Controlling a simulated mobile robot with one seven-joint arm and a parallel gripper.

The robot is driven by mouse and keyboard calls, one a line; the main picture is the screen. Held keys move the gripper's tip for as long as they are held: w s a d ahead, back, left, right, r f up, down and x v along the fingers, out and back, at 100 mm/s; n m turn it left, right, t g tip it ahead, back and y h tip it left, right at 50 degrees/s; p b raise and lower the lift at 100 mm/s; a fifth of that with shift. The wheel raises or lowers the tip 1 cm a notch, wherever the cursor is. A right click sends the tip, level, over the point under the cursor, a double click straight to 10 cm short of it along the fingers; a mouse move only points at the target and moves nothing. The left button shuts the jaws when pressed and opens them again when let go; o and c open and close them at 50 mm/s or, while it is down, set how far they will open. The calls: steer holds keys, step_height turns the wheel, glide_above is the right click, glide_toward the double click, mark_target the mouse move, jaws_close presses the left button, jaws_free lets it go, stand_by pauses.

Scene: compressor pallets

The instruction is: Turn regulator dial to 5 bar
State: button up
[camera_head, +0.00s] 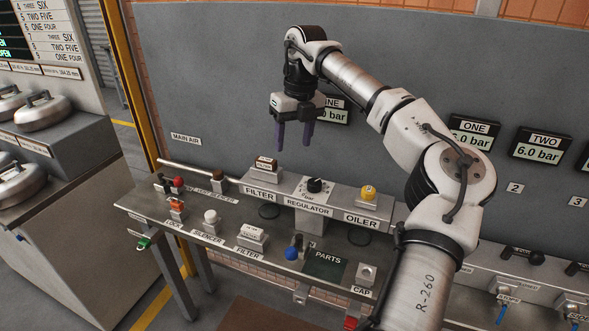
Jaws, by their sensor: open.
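The regulator dial (314,186) is a small black knob on a white scale plate, on the grey unit labelled REGULATOR (307,206) in the middle of the bench. Its pointer setting is too small to read. My gripper (293,136) hangs above and slightly left of the dial, fingers pointing down, apart and empty. It touches nothing. A pressure display (334,115) behind my gripper is partly hidden by it; its label ends in "NE" and "0 bar" shows.
The filter block (265,165) stands left of the dial and the yellow-capped oiler (368,193) right of it. Several small parts and a blue ball knob (291,253) sit at the bench front. Displays ONE (472,139) and TWO (541,147) read 6.0 bar.

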steer(key=r+m+h, duration=0.1)
steer(key=r, duration=0.1)
glide_above(315, 182)
step_height(315, 182, down, 14)
steer(key=p, duration=0.3)
steer(key=shift+c, duration=0.4)
steer(key=c, duration=0.9)
steer(key=shift+n, duration=0.4)
steer(key=shift+w+n+b, duration=0.1)
steer(key=shift+n+b, duration=0.5)
steer(key=shift+n, duration=1.9)
